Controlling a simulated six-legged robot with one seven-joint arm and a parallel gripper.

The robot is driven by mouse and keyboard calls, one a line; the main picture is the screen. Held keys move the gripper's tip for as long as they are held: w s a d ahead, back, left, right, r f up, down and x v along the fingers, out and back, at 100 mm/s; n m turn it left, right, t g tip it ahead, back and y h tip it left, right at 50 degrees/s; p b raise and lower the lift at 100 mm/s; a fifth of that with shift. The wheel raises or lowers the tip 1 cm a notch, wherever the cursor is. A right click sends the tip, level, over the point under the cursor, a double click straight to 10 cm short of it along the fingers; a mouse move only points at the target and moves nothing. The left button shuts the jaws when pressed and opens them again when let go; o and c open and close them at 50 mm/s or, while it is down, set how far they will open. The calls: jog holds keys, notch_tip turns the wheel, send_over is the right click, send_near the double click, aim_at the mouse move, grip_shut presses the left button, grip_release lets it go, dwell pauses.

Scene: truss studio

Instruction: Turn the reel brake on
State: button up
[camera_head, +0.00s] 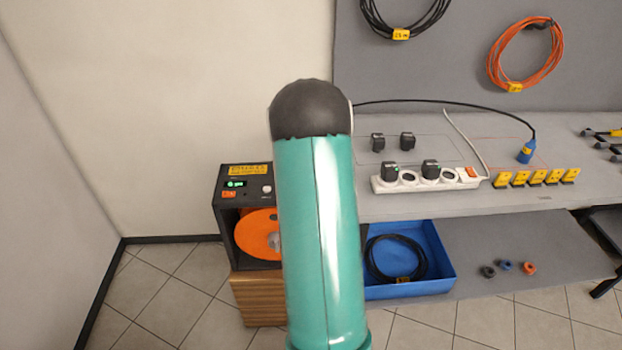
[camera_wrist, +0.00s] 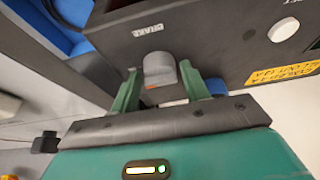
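The reel unit is a black box (camera_head: 229,190) at left centre in the head view, with an orange reel (camera_head: 256,232) inside. My green arm covers its right part. In the wrist view a dark panel (camera_wrist: 218,50) of this box carries a label reading BRAKE, upside down, beside a grey rounded knob (camera_wrist: 160,68). My gripper (camera_wrist: 160,78) has its two green fingers apart, one on each side of the knob. Narrow gaps seem to show between fingers and knob. My gripper is hidden in the head view.
The box stands on a wooden block (camera_head: 256,298). To its right are a blue tray (camera_head: 440,262) with a coiled black cable and a grey bench (camera_head: 420,206) with a white power strip (camera_head: 415,184). A white round button (camera_wrist: 284,29) is on the box. Tiled floor is clear at left.

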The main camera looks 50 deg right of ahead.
jog(key=shift+o, duration=0.8)
jog(key=v, duration=1.4)
jog(key=shift+w, duration=0.1)
jog(key=w+a+r+n+t+y, duration=0.15)
jog(key=a+r, duration=0.35)
jog(key=a, duration=0.8)
jog(key=a+r+n+t+y, duration=0.1)
jog(key=a+r+n, duration=0.3)
jog(key=a, duration=0.8)
jog(key=s+a+r+n, duration=0.1)
jog(key=s+a+n, duration=0.1)
jog(key=s+a, duration=0.4)
jog(key=s+a+r+n+y, duration=0.1)
jog(key=s+a, duration=0.5)
jog(key=a, duration=0.7)
jog(key=shift+a+n, duration=0.15)
jog(key=shift+n, duration=0.6)
